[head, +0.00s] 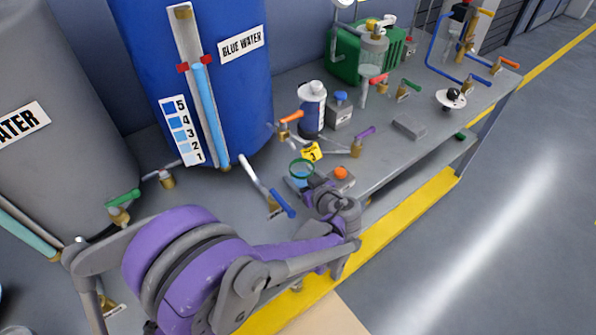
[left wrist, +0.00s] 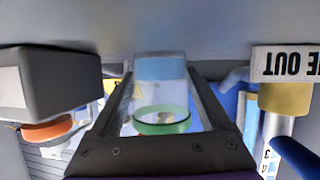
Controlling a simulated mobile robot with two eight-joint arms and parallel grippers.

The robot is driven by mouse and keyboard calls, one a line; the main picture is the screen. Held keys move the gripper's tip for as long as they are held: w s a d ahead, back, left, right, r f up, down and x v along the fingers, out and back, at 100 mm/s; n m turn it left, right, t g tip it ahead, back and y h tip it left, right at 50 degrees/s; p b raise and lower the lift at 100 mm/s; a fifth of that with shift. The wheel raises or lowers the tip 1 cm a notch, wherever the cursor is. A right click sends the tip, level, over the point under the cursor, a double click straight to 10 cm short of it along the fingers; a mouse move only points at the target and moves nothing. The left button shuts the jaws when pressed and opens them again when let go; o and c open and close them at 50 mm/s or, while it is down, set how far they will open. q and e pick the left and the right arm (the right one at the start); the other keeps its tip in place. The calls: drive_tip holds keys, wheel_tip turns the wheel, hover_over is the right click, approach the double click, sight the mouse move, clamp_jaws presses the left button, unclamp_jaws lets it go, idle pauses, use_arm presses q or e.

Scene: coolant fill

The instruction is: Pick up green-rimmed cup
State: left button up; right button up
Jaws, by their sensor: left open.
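The green-rimmed cup (head: 302,168) is a small clear cup with blue at its bottom, standing on the grey bench. In the left wrist view the cup (left wrist: 158,88) appears upside down, its green rim nearest the camera, between the two fingers. My left gripper (left wrist: 160,80) is open, with one finger on each side of the cup. Whether the fingers touch it is unclear. In the head view my left gripper (head: 306,184) is at the cup's near side, and the wrist hides part of it. My right gripper is not in view.
A grey box with an orange knob (head: 341,173) stands close right of the cup. A blue-handled valve (head: 284,203) is close left. The blue water tank (head: 240,85) stands back left.

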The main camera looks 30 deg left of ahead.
sight(302, 167)
use_arm(q)
drive_tip(key=shift+d, duration=0.1)
drive_tip(key=shift+c, duration=0.9)
drive_tip(key=c, duration=0.9)
wheel_tip(302, 167, up, 10)
drive_tip(key=shift+r+p, duration=0.1)
drive_tip(key=shift+p, duration=0.9)
